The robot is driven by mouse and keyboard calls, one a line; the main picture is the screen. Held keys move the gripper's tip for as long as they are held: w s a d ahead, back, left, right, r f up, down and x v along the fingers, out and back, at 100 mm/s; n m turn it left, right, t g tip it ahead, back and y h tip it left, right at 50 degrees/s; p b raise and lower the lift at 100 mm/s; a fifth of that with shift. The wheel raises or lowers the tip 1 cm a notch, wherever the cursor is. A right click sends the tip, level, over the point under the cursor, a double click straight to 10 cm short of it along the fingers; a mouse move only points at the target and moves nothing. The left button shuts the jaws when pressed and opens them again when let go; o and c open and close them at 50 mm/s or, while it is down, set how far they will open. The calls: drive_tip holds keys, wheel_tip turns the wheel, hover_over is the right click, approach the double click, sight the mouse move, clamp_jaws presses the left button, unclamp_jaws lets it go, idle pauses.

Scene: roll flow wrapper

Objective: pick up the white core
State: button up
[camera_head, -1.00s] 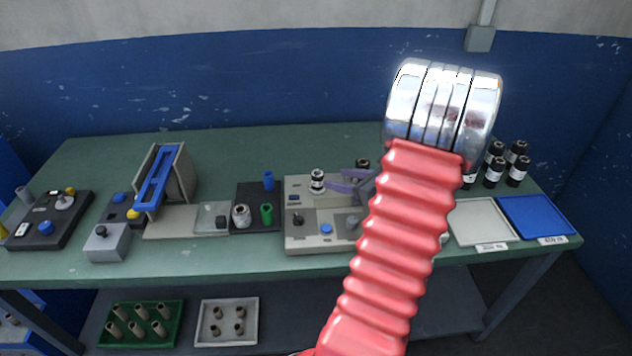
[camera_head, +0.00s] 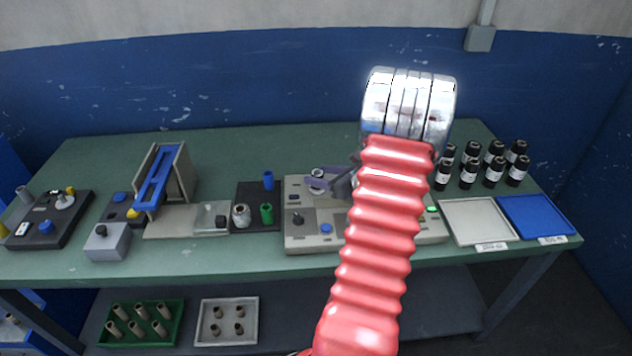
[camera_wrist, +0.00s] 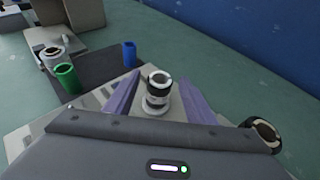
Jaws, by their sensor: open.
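A short upright cylinder with a white rim and a black band (camera_wrist: 158,82) stands on a round pale base on the grey machine. It looks like a white core with a dark wrap, but I cannot tell for sure. My gripper (camera_wrist: 160,92) is open, with its purple fingers on either side of it; contact is not clear.
The dark tray (camera_head: 250,194) holds a blue core (camera_head: 268,181) and a green core (camera_head: 266,213). A second black roll with a pale rim (camera_wrist: 264,134) is close by my gripper's right side. Several black bottles (camera_head: 494,172) stand behind a white tray (camera_head: 478,222) and a blue tray (camera_head: 541,216).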

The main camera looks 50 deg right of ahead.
sight(315, 173)
drive_tip(key=shift+w, duration=0.1)
drive_tip(key=shift+x, duration=2.5)
drive_tip(key=shift+r, duration=0.15)
drive_tip(key=shift+c, duration=0.5)
drive_tip(key=c, duration=1.1)
